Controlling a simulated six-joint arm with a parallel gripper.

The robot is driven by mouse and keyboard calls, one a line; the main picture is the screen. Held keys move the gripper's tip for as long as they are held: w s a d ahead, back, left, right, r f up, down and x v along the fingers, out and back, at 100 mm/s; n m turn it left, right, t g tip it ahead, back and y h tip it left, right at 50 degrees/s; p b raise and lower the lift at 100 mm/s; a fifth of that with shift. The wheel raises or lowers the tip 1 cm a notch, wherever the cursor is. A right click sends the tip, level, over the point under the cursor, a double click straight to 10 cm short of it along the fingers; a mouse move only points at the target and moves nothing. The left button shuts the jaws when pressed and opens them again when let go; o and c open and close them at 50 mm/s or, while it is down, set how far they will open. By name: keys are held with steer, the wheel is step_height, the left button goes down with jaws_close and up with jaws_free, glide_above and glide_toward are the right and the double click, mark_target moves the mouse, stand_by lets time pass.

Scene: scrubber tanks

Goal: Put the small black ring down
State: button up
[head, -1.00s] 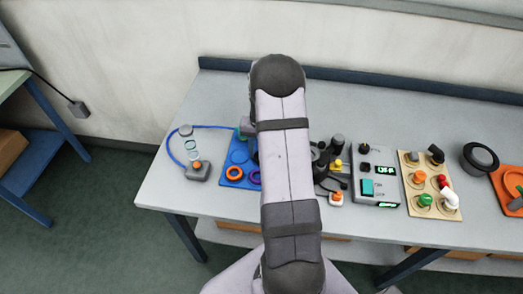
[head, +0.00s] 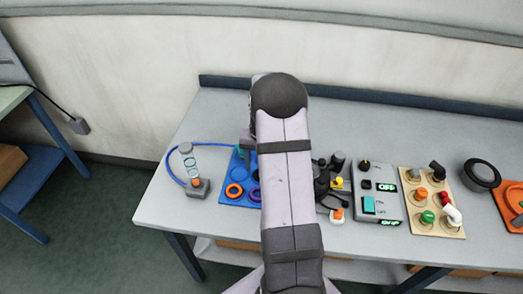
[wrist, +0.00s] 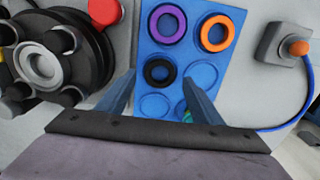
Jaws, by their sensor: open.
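The small black ring (wrist: 160,72) lies flat at a round place on the blue board (wrist: 205,78), beside an empty round recess (wrist: 154,105). My gripper (wrist: 158,76) is open, its two fingers apart on either side of the black ring in the wrist view. I see a gap between each finger and the ring; the height of the fingertips above the board is hard to tell. In the head view my arm hides the gripper and part of the blue board (head: 229,200).
A purple ring (wrist: 167,24) and an orange ring (wrist: 217,33) sit on the same board. A black round fixture with knobs (wrist: 40,65) stands close on the left in the wrist view. A grey box with an orange button (wrist: 283,44) and blue cable is to the right.

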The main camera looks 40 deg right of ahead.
step_height(320, 180, up, 10)
steer(key=b, duration=0.3)
steer(key=s+a+n, duration=0.2)
steer(key=s+a, duration=0.1)
steer(key=a, duration=0.4)
steer(key=s+a+n, duration=0.2)
steer(key=s+a, duration=0.1)
steer(key=a, duration=0.4)
steer(key=s+a+f+n, duration=0.4)
steer(key=s+a+n, duration=0.1)
steer(key=s+a, duration=0.4)
steer(key=s, duration=0.2)
steer(key=shift+s, duration=0.3)
steer(key=shift+f, duration=0.1)
steer(key=a+f+m+y+b, duration=0.1)
steer(key=a+f+b, duration=0.2)
steer(key=f+b, duration=1.4)
steer(key=a+f+m+y+b, duration=0.1)
steer(key=a+f+b, duration=0.1)
steer(key=f+b, duration=1.6)
steer(key=d+f+n+h+b, duration=0.1)
steer(key=d+f+b, duration=0.1)
steer(key=f+b, duration=1)
steer(key=d+f+n+h+b, duration=0.1)
steer(key=d+f+b, duration=0.2)
steer(key=f+b, duration=0.9)
steer(key=shift+f, duration=0.15)
